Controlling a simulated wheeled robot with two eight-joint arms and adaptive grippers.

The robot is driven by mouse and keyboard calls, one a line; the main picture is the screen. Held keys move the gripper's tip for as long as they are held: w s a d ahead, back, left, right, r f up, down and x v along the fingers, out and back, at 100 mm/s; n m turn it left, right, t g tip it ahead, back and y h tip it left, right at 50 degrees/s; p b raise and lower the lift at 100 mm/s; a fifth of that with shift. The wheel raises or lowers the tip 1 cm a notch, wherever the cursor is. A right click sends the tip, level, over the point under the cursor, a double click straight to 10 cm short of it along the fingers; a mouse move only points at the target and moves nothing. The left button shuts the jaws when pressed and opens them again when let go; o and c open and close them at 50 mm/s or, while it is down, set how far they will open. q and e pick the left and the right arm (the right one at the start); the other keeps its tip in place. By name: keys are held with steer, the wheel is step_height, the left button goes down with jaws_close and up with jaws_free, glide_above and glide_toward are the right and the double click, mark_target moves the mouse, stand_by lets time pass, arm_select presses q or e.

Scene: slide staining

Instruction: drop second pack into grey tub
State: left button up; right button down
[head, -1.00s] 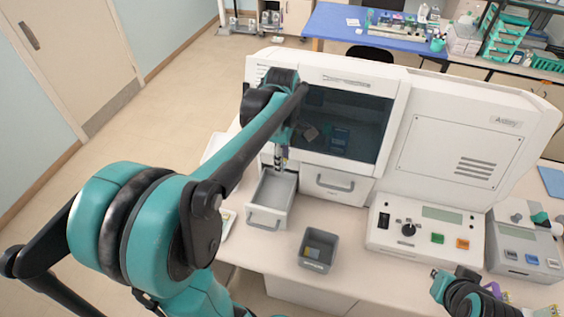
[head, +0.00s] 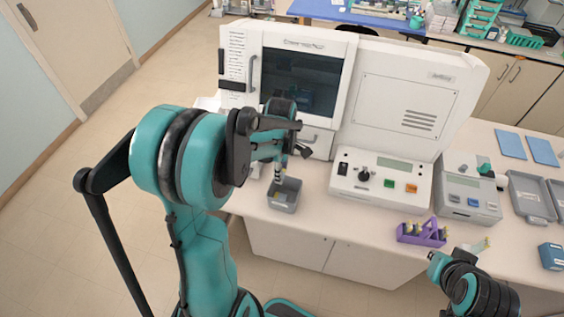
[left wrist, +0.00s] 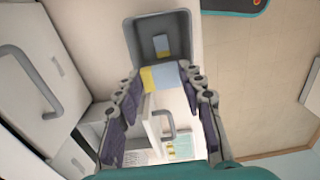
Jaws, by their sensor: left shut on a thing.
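My left gripper (left wrist: 160,92) is shut on a small pack (left wrist: 160,77) with a pale blue part and a yellow part. In the left wrist view the held pack overlaps the near edge of the grey tub (left wrist: 134,38). Another similar pack (left wrist: 161,46) lies inside on the tub's floor. In the head view the left gripper (head: 279,172) is at the back of the grey tub (head: 283,206), which stands on the bench. The held pack is too small to make out there. My right arm is at the lower right; its gripper (head: 440,262) is not clear.
The white machine (head: 352,80) stands behind the tub. A control box (head: 380,182) is to the tub's right, with a purple rack (head: 422,236) at the bench's front edge. A drawer with a handle (left wrist: 165,128) is close by in the left wrist view.

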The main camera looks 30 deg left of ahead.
arm_select(q)
steer(key=shift+f+b, duration=2.15)
steer(key=shift+f, duration=0.9)
steer(key=o, duration=1.2)
steer(key=shift+r, duration=0.15)
step_height(320, 180, up, 12)
steer(key=shift+f, duration=0.1)
steer(key=s+d+f+m+t+b, duration=0.2)
steer(key=s+d+f+m+b, duration=0.1)
steer(key=m, duration=0.4)
steer(key=s+d+f+m+t+b, duration=0.2)
steer(key=s+d+f+m+b, duration=0.1)
steer(key=f+m+b, duration=0.3)
steer(key=s+d+f+m+t+b, duration=0.3)
steer(key=s+d+f+m+b, duration=0.1)
steer(key=m, duration=0.3)
steer(key=shift+s+d+f+m+b, duration=0.1)
steer(key=shift+s+f+m+b, duration=0.3)
steer(key=shift+b, duration=0.5)
